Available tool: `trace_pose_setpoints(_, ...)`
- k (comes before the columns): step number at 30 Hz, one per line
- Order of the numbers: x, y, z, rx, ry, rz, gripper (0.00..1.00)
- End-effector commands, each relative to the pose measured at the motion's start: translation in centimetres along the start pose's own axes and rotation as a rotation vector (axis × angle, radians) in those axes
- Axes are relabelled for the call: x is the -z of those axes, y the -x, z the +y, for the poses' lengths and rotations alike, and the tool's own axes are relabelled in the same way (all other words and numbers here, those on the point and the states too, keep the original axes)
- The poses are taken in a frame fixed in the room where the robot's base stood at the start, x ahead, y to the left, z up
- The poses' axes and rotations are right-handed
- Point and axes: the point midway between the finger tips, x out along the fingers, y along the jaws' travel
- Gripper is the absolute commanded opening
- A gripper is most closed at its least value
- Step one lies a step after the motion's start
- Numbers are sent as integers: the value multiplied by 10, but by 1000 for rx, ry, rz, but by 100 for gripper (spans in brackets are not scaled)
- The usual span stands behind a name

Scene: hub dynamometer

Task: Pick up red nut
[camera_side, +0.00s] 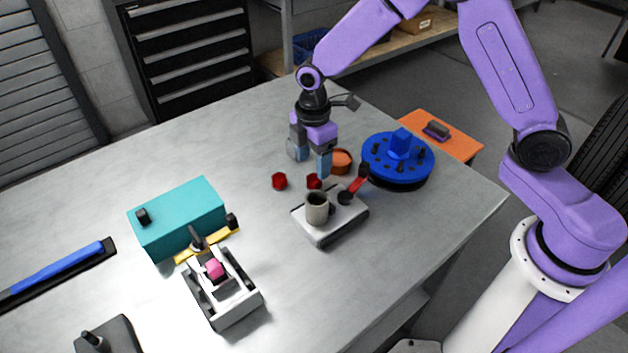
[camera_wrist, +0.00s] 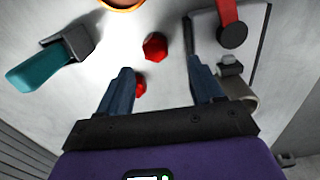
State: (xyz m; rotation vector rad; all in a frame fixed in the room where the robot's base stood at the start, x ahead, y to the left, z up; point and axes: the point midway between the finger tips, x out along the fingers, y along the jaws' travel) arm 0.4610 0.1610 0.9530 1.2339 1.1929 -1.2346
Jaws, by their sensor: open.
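Two small red nuts lie on the grey table. In the side view one red nut (camera_side: 279,181) lies in the open, and another red nut (camera_side: 314,181) lies near my gripper's lower fingertip, partly covered by it. My gripper (camera_side: 311,168) is open, empty and pointing down above the table. In the wrist view one red nut (camera_wrist: 155,46) shows whole, just beyond the fingertips and between their lines. The other red nut (camera_wrist: 140,88) shows beside the left finger, partly hidden. My gripper's fingers (camera_wrist: 163,70) stand apart with nothing between them.
A grey block carries a beige cup (camera_side: 317,208) and a red-handled lever (camera_side: 357,182) close by. An orange round dish (camera_side: 341,161) and a blue hub disc (camera_side: 397,160) stand to the right. A teal box (camera_side: 178,218) stands left. Table behind the nuts is clear.

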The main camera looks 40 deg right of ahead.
Motion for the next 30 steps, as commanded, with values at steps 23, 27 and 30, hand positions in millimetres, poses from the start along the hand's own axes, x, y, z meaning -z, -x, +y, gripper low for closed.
trace_pose_setpoints(23, 0, -60, 5, 0, 0, 0, 66)
trace_pose_setpoints(27, 0, -59, 6, 0, 0, 0, 59)
trace_pose_setpoints(30, 0, -59, 6, 0, 0, 0, 27)
